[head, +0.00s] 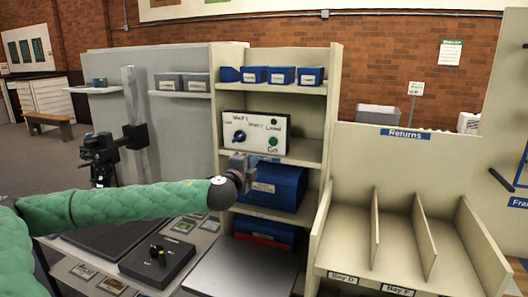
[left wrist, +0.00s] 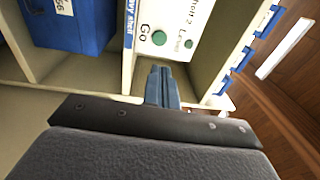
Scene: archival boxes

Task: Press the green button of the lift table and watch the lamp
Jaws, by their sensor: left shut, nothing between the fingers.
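A white control panel (head: 232,128) stands on a shelf of the beige rack. It carries a blue knob (head: 239,136), the green button (head: 272,142) marked Go, and a small dark round lamp (head: 274,121) that looks unlit. The left wrist view shows the green button (left wrist: 158,38) and a second dark green circle (left wrist: 188,43). My left gripper (head: 244,160) is shut and empty in front of the panel's lower edge, left of and below the button in the head view. Its closed fingertips (left wrist: 160,70) point towards the panel; I see no contact with the button. My right gripper is out of view.
A large blue box (head: 278,186) sits on the shelf under the panel, and several small blue boxes (head: 283,75) above it. A flat grey platform (head: 245,270) lies in front of the rack. A black box with a knob (head: 157,260) is left of it. The returns divider (head: 376,230) stands at right.

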